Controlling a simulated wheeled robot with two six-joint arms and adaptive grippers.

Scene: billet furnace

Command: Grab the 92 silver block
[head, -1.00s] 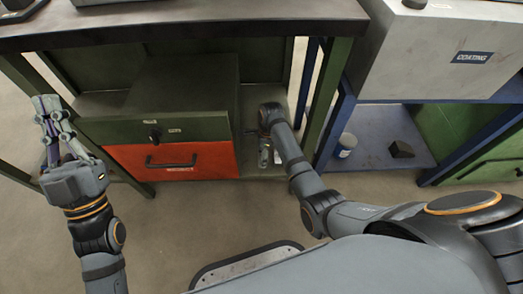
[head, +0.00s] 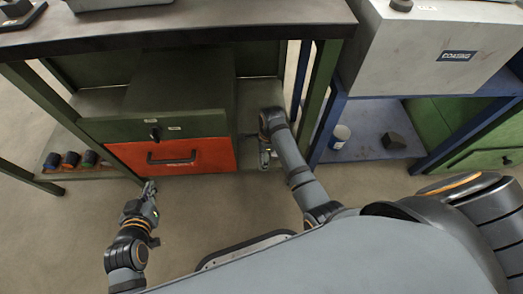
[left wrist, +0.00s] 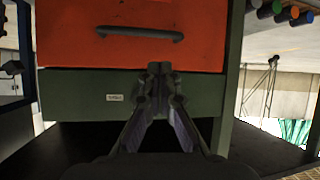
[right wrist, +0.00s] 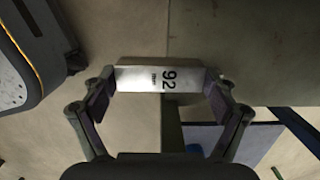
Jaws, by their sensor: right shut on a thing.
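The silver block (right wrist: 140,79), printed with 92, spans the space between the fingertips of my right gripper (right wrist: 164,92) in the right wrist view. The fingers press on its two ends. In the head view my right gripper (head: 265,158) is low beside the red drawer, at the lower shelf of the green bench, and the block cannot be made out clearly there. My left gripper (head: 149,188) is in front of the bench, below the red drawer. In the left wrist view its fingertips (left wrist: 165,70) are together with nothing between them.
The green bench holds a green drawer (head: 155,127) above a red drawer (head: 190,158). Several dark cylinders (head: 71,160) lie on its lower shelf at left. A blue rack (head: 365,146) at right holds a can (head: 340,136) and a dark block (head: 393,141). Floor in front is clear.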

